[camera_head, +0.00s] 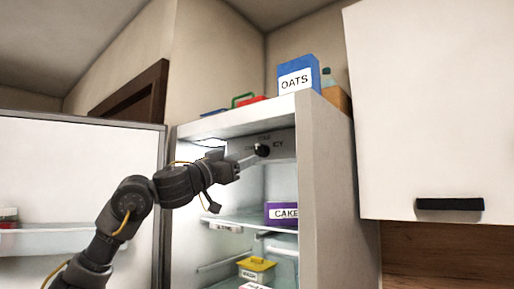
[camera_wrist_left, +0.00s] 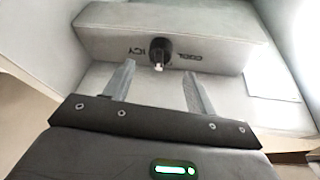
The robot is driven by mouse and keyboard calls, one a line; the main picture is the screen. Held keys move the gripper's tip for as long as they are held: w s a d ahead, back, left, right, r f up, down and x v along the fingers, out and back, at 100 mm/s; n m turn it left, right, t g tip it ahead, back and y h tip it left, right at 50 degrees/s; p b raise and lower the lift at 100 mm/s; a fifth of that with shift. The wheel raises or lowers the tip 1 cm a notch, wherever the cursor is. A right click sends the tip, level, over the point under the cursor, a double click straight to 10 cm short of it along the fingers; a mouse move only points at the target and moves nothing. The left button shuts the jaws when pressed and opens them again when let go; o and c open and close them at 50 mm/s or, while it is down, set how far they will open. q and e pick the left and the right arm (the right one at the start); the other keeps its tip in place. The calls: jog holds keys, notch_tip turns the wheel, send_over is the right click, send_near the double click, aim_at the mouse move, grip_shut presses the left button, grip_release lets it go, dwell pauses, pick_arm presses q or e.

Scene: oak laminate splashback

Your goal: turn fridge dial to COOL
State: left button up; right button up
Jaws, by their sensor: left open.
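The fridge dial (camera_head: 262,150) is a small black knob on the grey control box (camera_head: 282,140) at the top inside the open fridge. In the left wrist view the dial (camera_wrist_left: 159,48) sits between the printed words ICY and COOL, which appear turned over. A pale pointer mark is at its lower edge there, between the two words. My left gripper (camera_head: 248,160) reaches in from the left, close to the dial. In the left wrist view the left gripper (camera_wrist_left: 158,70) is open, its fingers apart, with the dial beyond and between their tips. Contact is not visible.
The fridge door (camera_head: 75,180) stands open at left. The fridge side wall (camera_head: 325,200) bounds the right. Below are a shelf with a purple CAKE box (camera_head: 281,212) and a yellow-lidded tub (camera_head: 257,264). A blue OATS box (camera_head: 298,73) stands on top. A white cabinet (camera_head: 430,110) hangs right.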

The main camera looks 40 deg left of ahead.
aim_at(256, 152)
pick_arm(q)
jog(key=p+x, duration=0.2)
jog(key=x, duration=0.2)
jog(key=shift+w+r, duration=0.2)
jog(key=shift+r, duration=0.05)
jog(key=shift+w+d+r+p, duration=0.15)
jog(key=shift+w+p, duration=0.15)
jog(key=shift+w, duration=0.4)
jog(key=shift+c, duration=0.2)
jog(key=c, duration=0.9)
jog(key=shift+c, duration=0.2)
